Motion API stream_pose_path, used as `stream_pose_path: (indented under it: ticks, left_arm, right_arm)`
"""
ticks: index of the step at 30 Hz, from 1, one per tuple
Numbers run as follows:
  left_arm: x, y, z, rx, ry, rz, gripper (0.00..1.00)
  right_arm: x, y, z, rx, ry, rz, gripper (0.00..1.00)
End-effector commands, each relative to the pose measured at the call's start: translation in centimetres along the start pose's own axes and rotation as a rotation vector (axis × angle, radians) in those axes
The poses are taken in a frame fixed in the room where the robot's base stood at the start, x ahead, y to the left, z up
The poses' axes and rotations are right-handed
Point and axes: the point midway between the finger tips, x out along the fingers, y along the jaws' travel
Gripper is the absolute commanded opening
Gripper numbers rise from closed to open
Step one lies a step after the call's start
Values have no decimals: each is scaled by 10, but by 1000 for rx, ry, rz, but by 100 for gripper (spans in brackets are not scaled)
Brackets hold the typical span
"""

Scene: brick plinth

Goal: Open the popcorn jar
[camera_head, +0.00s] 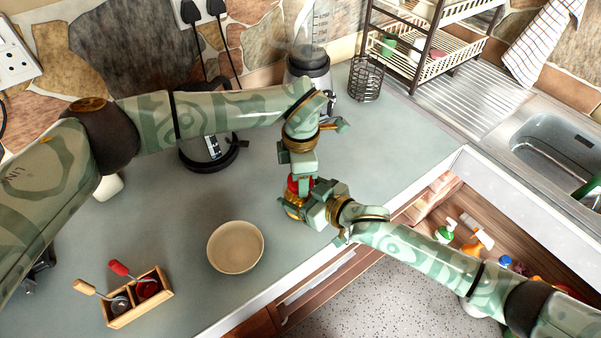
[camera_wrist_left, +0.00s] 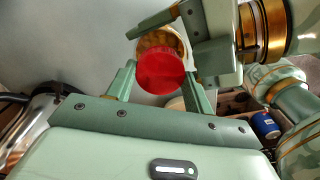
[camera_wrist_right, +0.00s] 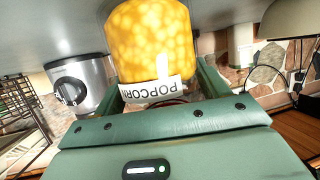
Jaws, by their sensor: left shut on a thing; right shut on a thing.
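The popcorn jar (camera_head: 292,211) is over the counter near its front edge, with a red lid (camera_head: 293,184) on top. My left gripper (camera_head: 300,174) comes down from above and is shut on the lid, which shows as a red disc between the fingers in the left wrist view (camera_wrist_left: 160,72). My right gripper (camera_head: 308,207) is shut on the jar's body from the right. The right wrist view shows the jar's yellow kernels (camera_wrist_right: 152,40) and its POPCORN label (camera_wrist_right: 155,92). I cannot tell whether the jar touches the counter.
A beige bowl (camera_head: 235,247) stands left of the jar. A wooden caddy (camera_head: 138,299) with utensils is at the front left. A blender (camera_head: 310,66), a wire holder (camera_head: 366,78) and a dish rack (camera_head: 431,64) stand behind. An open drawer (camera_head: 487,218) holds bottles at the right.

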Motion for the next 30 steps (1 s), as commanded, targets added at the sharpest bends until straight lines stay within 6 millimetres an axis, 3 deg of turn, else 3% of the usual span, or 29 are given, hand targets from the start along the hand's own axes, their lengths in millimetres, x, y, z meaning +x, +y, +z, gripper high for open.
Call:
stream_pose_path:
  ticks: [5,6,8,9,17,24,30]
  left_arm:
    - [0,0,0,3,-1,2,24]
    - [0,0,0,3,-1,2,55]
    - [0,0,0,4,-1,2,71]
    - [0,0,0,4,-1,2,74]
    - [-3,0,1,5,-2,1,74]
    - [-36,1,1,6,-2,3,74]
    - [-49,2,1,2,-5,4,70]
  right_arm:
    - [0,0,0,-1,1,-1,10]
    - [0,0,0,-1,1,-1,10]
    - [0,0,0,-1,1,-1,10]
    - [0,-1,0,-1,1,-1,10]
    - [0,0,0,0,1,-1,10]
    - [0,0,0,0,1,-1,10]
    - [0,0,0,0,1,-1,10]
